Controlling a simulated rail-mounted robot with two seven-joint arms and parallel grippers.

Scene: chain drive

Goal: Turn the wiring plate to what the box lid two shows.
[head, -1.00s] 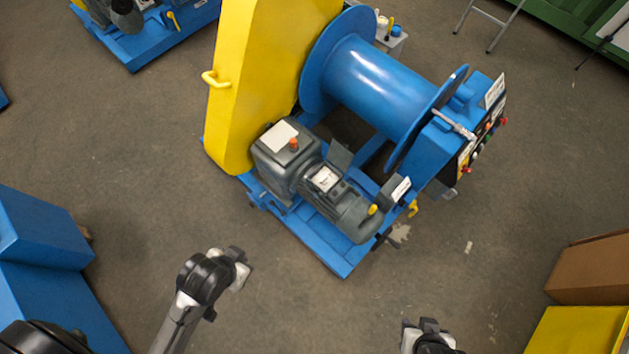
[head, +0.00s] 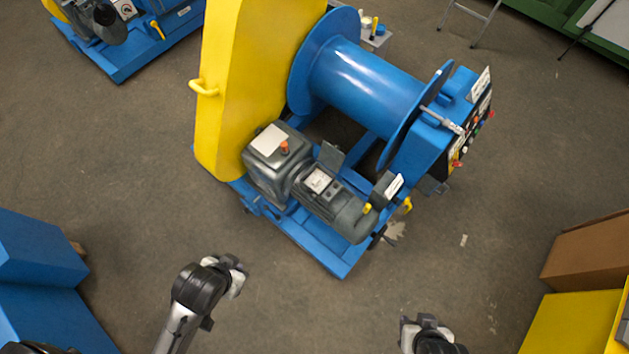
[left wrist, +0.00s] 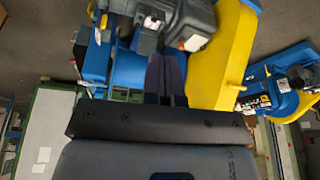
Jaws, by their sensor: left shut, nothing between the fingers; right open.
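A grey motor (head: 335,205) sits on the blue frame of the winch machine. A small open box on it shows a pale plate (head: 319,181), probably the wiring plate; its setting is too small to read. A dark grey flap (head: 331,156) stands up behind it. A grey piece with a white label (head: 394,186) stands at the motor's right end; I cannot tell which is lid two. My left gripper (head: 238,276) is shut and empty, below left of the machine and apart from it; its fingers show in the left wrist view (left wrist: 166,76). My right gripper (head: 425,322) is open and empty at the bottom.
A yellow guard (head: 235,95) and blue drum (head: 365,85) rise behind the motor. Blue boxes (head: 40,280) stand at left, a brown box (head: 590,255) and yellow box (head: 570,325) at right. Floor between my grippers and the machine is clear.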

